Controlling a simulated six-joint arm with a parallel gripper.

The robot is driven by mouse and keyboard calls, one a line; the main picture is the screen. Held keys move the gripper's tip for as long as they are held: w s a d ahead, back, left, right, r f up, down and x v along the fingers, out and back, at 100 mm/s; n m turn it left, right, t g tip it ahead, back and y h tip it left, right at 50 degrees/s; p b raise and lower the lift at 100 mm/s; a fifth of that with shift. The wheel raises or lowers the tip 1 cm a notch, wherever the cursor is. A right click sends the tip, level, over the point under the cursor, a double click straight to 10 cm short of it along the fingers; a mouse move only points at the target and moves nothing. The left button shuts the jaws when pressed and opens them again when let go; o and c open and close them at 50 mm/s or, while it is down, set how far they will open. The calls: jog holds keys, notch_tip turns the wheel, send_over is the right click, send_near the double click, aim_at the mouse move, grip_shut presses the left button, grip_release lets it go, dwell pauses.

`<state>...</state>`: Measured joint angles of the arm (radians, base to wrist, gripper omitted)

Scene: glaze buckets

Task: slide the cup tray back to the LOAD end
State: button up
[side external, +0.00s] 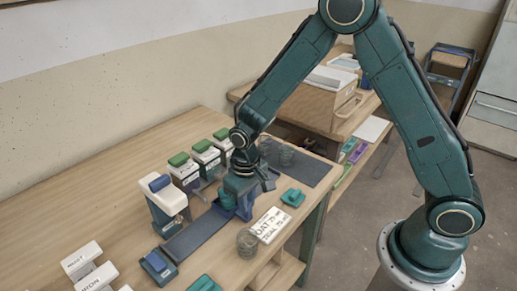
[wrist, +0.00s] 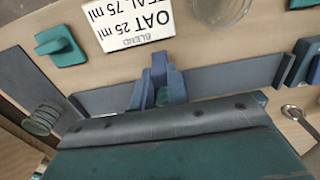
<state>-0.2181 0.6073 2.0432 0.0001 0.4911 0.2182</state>
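A dark blue-grey track (side external: 195,236) runs along the bench, and it also crosses the wrist view (wrist: 235,80). My gripper (side external: 243,205) is low over the track's far part in the side view. In the wrist view my gripper (wrist: 157,88) is at the middle of the track, with blue upright pieces close together there. I cannot separate the fingers from the cup tray, which is mostly hidden, or tell whether they grip it. A blue block (side external: 158,266) stands at the track's near end. No LOAD marking is readable.
A white dispenser (side external: 163,202) stands beside the track. Green-lidded containers (side external: 205,157) line its back. A teal block (side external: 293,197) is near the edge.

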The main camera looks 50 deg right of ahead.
grip_shut()
jog(key=shift+d, duration=0.15)
jog(key=shift+d, duration=5.5)
jog(key=shift+d, duration=2)
jog(key=o, duration=0.5)
grip_release()
jog(key=shift+o, duration=0.2)
